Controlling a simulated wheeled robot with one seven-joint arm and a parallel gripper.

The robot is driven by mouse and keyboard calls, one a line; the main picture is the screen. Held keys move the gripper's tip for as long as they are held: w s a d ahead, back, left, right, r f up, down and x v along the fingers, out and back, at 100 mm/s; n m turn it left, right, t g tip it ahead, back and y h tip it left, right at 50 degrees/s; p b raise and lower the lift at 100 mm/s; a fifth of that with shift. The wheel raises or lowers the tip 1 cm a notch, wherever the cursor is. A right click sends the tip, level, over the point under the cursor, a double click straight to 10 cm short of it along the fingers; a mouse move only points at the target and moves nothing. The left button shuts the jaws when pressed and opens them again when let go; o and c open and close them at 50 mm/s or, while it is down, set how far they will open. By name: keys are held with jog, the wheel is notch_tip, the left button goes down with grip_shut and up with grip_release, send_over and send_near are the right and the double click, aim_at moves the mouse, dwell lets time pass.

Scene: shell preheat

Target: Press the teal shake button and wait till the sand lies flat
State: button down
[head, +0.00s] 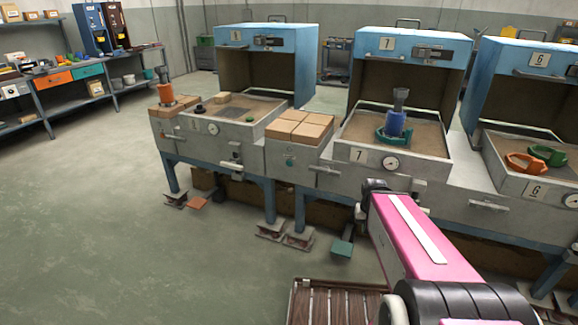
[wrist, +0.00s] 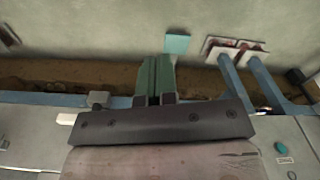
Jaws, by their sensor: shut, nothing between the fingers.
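A small round teal button (head: 290,161) sits on the grey front panel left of station 7; a teal button also shows at lower right in the wrist view (wrist: 281,148). A teal pedal (head: 342,247) stands on the floor, also in the wrist view (wrist: 177,43). My gripper (wrist: 155,62) is shut and empty, its green fingers apart from the button and seen over the bench's front edge. In the head view the fingers are hidden by my arm. Station 7's sand (head: 430,151) surrounds a teal ring (head: 394,136) and blue piece (head: 398,122); its flatness is unclear.
Brown blocks (head: 300,126) rest above the button panel. Station 6 (head: 535,175) holds orange and green rings. An orange pedal (head: 196,203) and metal pads (head: 299,240) lie by the bench legs. A slatted wooden platform (head: 335,305) lies in front. Open floor is at left.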

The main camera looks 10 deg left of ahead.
jog(key=shift+w, duration=0.1)
jog(key=m+t+y, duration=0.5)
jog(key=t, duration=1)
send_near(289, 163)
jog(key=s+d+f, duration=0.3)
jog(key=f, duration=0.2)
jog(key=a+r+t+y, duration=0.1)
jog(key=a+y, duration=0.1)
jog(key=a, duration=0.2)
jog(key=a+r+m+t+y, duration=0.1)
jog(key=a+t+y, duration=0.1)
jog(key=a, duration=0.3)
jog(key=shift+a+y, duration=0.3)
jog(key=shift+s, duration=0.1)
jog(key=shift+w+d, duration=0.4)
jog(key=shift+w, duration=1)
jog(key=shift+w+d, duration=0.4)
jog(key=shift+w, duration=1)
jog(key=shift+w+d, duration=0.4)
jog(key=shift+w, duration=1)
jog(key=shift+w, duration=0.1)
